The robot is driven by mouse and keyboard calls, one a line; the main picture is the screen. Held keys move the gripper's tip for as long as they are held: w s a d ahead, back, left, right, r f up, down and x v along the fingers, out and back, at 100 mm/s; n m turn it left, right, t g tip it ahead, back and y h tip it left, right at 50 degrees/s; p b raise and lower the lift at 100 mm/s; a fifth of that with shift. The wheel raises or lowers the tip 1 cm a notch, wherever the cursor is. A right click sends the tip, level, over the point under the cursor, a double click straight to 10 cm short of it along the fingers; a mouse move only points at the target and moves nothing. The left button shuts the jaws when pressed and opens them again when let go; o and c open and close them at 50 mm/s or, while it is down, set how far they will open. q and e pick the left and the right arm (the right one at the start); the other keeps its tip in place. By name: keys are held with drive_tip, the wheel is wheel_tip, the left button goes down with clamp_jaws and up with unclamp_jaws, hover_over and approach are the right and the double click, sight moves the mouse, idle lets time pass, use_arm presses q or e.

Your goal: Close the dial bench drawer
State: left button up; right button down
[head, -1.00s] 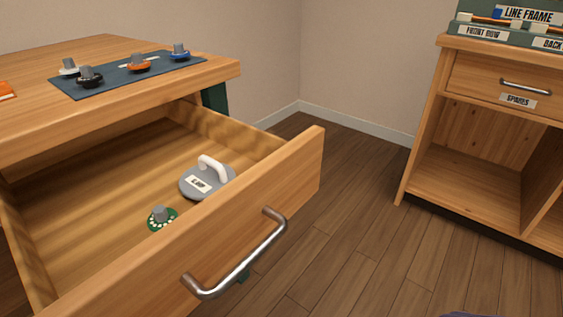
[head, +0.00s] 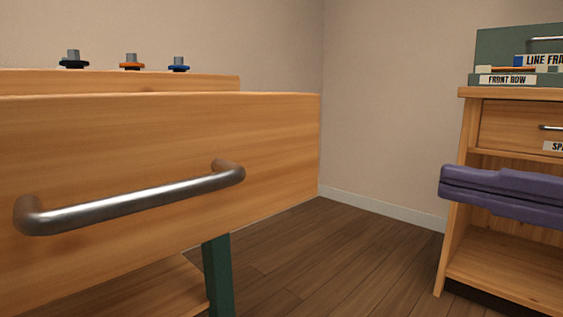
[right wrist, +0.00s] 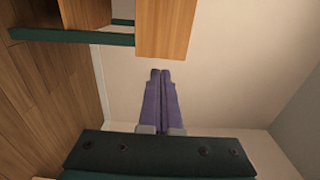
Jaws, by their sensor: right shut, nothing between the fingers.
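The dial bench drawer (head: 270,135) stands pulled out, its wooden front large at the left of the head view. Its bar handle (head: 130,200) is metal. The drawer's inside is hidden behind the front. My right gripper (head: 446,184), with purple fingers, is shut and empty. It is in the air to the right of the drawer front, apart from it. In the right wrist view its fingers (right wrist: 160,76) are together, below a wooden part of the bench (right wrist: 166,30) in the picture. My left gripper is not in view.
Black, orange (head: 131,62) and blue (head: 178,65) dials stand on the bench top (head: 225,82). A green bench leg (head: 218,275) is below. A wooden cabinet (head: 467,130) with labelled green boxes stands at the right. The floor between is clear.

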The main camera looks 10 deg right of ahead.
drive_tip(key=p, duration=0.4)
approach(300, 153)
drive_tip(key=x, duration=0.6)
drive_tip(key=shift+w, duration=0.1)
drive_tip(key=shift+w+a, duration=0.2)
drive_tip(key=shift+w, duration=0.1)
